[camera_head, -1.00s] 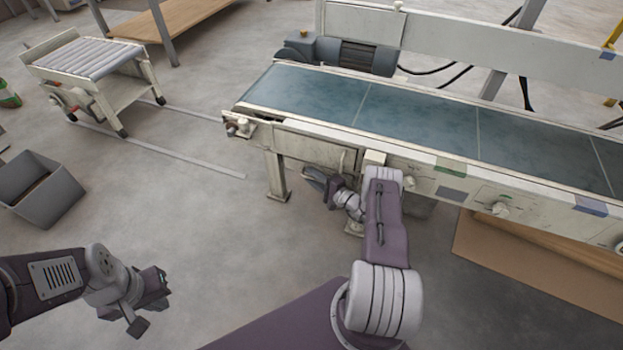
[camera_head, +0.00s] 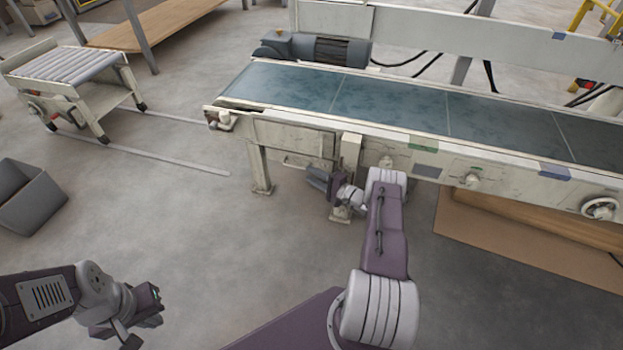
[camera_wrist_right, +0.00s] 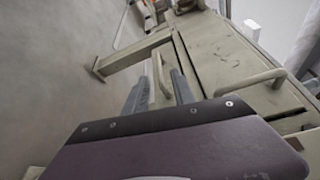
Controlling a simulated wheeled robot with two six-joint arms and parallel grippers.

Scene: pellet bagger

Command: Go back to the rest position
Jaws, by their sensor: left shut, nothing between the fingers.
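My left gripper (camera_head: 140,328) is low at the left in the head view, over bare floor, shut and empty. My right gripper (camera_head: 318,182) is below the near edge of the conveyor, beside its legs. In the right wrist view its two dark fingers (camera_wrist_right: 157,90) stand apart, so it is open. A pale bar (camera_wrist_right: 158,70) shows between or beyond them; I cannot tell its depth. A handle (camera_wrist_right: 256,80) on the conveyor's side panel is to the right of the fingers.
The conveyor (camera_head: 390,105) with its blue-green belt runs across the right. A roller cart (camera_head: 70,75) stands at the upper left on floor rails. A grey bin (camera_head: 30,205) is at the left edge. A brown board (camera_head: 530,225) lies under the conveyor. The floor between is clear.

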